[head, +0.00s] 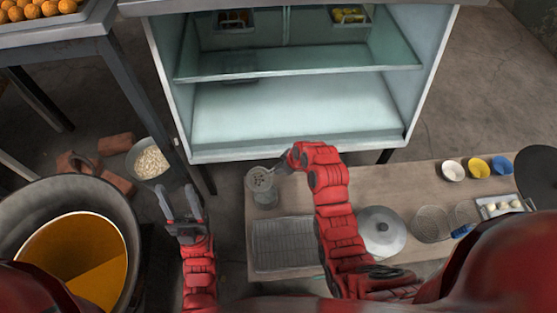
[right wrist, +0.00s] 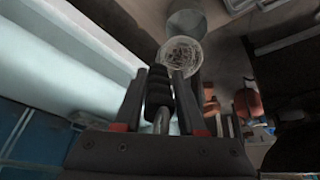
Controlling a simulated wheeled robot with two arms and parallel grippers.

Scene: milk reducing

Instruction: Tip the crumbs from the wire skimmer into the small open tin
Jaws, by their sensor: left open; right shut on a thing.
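My right gripper (head: 292,158) is shut on the handle of the wire skimmer (head: 260,179). The skimmer's round mesh head holds dark specks, the crumbs, and faces up to the head camera. It also shows beyond the fingers in the right wrist view (right wrist: 180,54). A small grey tin (head: 266,202) stands below the skimmer at the bench's left end, mostly hidden by it. A grey round shape behind the mesh in the right wrist view (right wrist: 187,20) looks like the tin. Whether the skimmer touches it I cannot tell. My left gripper (head: 180,190) is open and empty, left of the bench.
The low bench (head: 375,175) bears a wire rack (head: 284,245), a metal lid (head: 381,232), small bowls (head: 477,167) and a tray. A pot of orange liquid (head: 80,255) stands at left, near a bowl of pale grains (head: 151,162). An open white cabinet (head: 290,110) stands behind.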

